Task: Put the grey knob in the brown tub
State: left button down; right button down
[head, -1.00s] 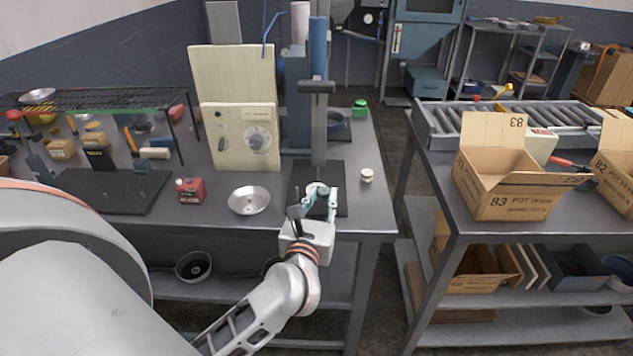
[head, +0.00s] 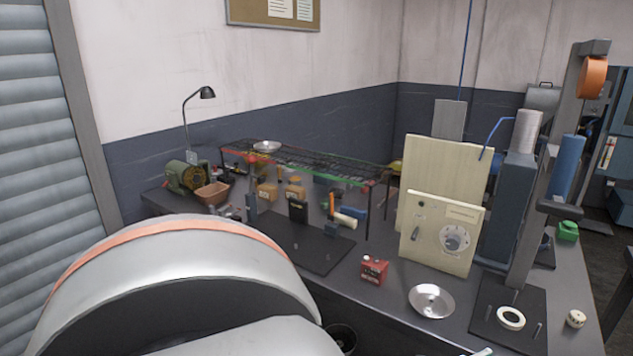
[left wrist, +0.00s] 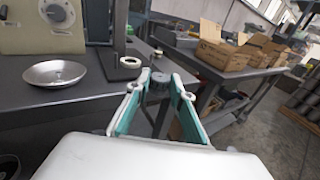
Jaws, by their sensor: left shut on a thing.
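The grey knob (left wrist: 157,86) is a small dark grey cylinder between the fingertips in the left wrist view. My left gripper (left wrist: 158,92), with pale green fingers, is shut on it and holds it clear in front of the bench edge. In the head view only a sliver of what looks like this gripper shows at the bottom edge, and the knob is out of view. The brown tub (head: 211,194) stands open on the far left of the bench, beside a green machine. My right gripper is not in view.
A white ring (head: 511,318) lies on a dark plate below a press. A metal pan (head: 431,301), a red box (head: 374,271) and a cream panel (head: 440,233) stand nearby. A wire rack (head: 300,163) rises between here and the wall. A dark mat (head: 305,246) has bare space.

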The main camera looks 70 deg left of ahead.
aim_at(214, 200)
jog(key=k+j, duration=0.2)
jog(key=j, duration=0.15)
jog(key=k+j, duration=0.2)
jog(key=j, duration=0.2)
jog(key=k+j, duration=0.2)
jog(key=j, duration=0.15)
jog(key=k+j, duration=0.15)
jog(key=j, duration=0.25)
jog(key=k+j, duration=0.2)
jog(key=j, duration=0.15)
jog(key=k+j, duration=0.2)
jog(key=j, duration=0.15)
jog(key=k+j, duration=0.2)
jog(key=j, duration=0.2)
jog(key=k+j, duration=0.2)
jog(key=j, duration=0.15)
